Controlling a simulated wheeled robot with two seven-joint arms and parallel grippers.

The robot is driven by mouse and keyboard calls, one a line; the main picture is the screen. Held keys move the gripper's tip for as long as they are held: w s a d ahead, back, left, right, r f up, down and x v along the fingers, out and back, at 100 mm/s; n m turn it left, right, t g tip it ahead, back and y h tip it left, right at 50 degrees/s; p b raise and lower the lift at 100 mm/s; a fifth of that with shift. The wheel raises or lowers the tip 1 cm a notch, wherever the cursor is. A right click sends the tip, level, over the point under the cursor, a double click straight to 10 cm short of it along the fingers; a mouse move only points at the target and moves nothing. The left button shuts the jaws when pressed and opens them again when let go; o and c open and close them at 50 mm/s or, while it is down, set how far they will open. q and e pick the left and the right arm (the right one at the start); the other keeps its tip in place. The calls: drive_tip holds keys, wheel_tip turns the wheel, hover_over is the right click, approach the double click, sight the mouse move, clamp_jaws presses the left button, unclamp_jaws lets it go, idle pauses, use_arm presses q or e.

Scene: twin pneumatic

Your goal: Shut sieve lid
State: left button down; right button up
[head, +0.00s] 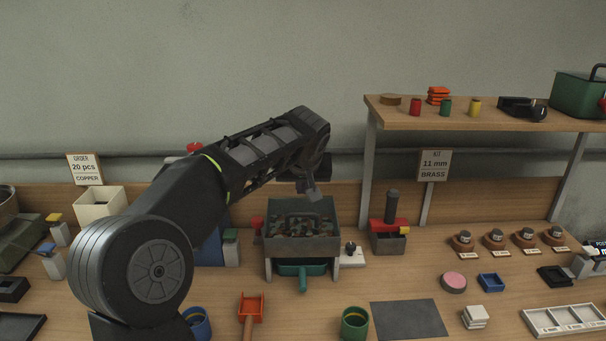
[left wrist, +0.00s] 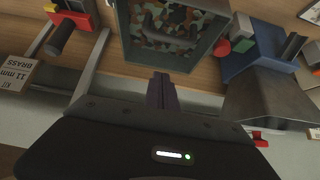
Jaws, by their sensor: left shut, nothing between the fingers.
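The sieve is a grey open-topped box (head: 302,243) on legs at the middle of the bench, with many small copper and grey-green pieces showing inside. A dark arched handle shows among the pieces; I cannot tell a separate lid from the box. The sieve also shows at the top of the left wrist view (left wrist: 176,57). My left gripper (head: 312,193) is shut and empty above the sieve's back side, apart from it. Its closed fingers (left wrist: 162,90) point toward the box's rim in the left wrist view. My right gripper is not in view.
A teal scoop-like tray (head: 303,275) sits under the sieve. A red-topped press (head: 388,228) stands to the right, a blue machine (left wrist: 255,50) beside the sieve on the other side. A raised shelf (head: 480,120) stands at right. A dark mat (head: 408,319) lies bare in front.

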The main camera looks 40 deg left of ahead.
sight(302, 214)
use_arm(q)
drive_tip(key=shift+s+d+f, duration=0.4)
drive_tip(key=shift+s+f, duration=0.1)
drive_tip(key=shift+f, duration=0.3)
drive_tip(key=shift+s+d+f, duration=0.35)
drive_tip(key=shift+s+f, duration=0.15)
drive_tip(key=shift+f, duration=0.25)
